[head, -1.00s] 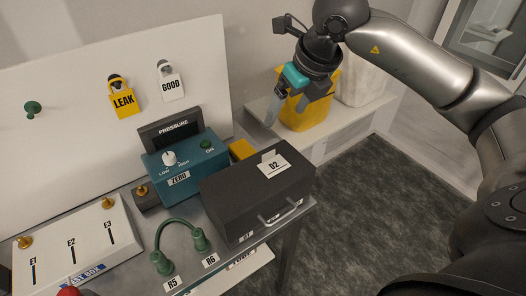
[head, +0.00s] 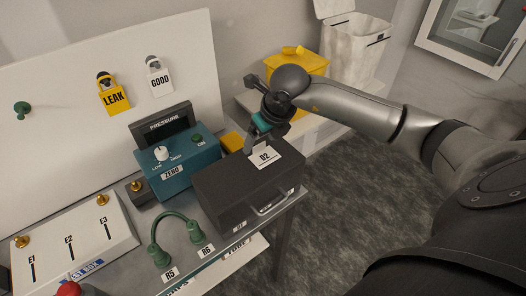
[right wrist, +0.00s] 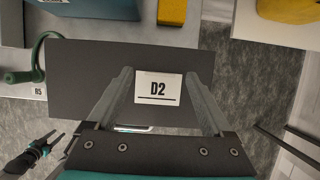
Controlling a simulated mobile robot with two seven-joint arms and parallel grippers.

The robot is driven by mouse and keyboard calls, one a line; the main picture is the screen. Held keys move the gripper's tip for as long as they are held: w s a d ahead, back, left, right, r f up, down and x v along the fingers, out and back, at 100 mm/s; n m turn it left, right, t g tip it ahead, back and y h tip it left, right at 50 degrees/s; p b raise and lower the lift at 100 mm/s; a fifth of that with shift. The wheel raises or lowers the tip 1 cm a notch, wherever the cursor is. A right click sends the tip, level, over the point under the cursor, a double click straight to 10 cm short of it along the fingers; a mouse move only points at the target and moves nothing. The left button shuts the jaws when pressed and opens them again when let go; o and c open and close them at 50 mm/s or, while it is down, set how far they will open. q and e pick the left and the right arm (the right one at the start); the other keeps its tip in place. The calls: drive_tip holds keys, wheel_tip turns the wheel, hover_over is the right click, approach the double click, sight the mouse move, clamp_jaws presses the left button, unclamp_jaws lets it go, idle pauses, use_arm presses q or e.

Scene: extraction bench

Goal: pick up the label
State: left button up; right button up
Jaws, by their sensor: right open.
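The white label marked D2 (head: 265,156) sits on top of the black case (head: 235,199). In the right wrist view the label (right wrist: 158,89) lies between the two fingers, with a gap on each side. My right gripper (head: 252,140) is open and empty, above the case at the label's far edge, pointing down. Its fingers (right wrist: 158,75) show apart in the right wrist view. My left gripper (right wrist: 42,147) shows small at the lower left of the right wrist view, away from the label; its jaws are unclear.
The teal pressure unit (head: 178,172) stands left of the case. LEAK (head: 113,97) and GOOD (head: 159,79) tags hang on the white panel. A green looped hose (head: 172,217) and a white test box (head: 75,235) are at the left.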

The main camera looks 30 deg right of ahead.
drive_tip(key=shift+w+f, duration=0.25)
drive_tip(key=shift+f, duration=0.35)
drive_tip(key=shift+c, duration=0.3)
clamp_jaws()
drive_tip(key=shift+r, duration=0.15)
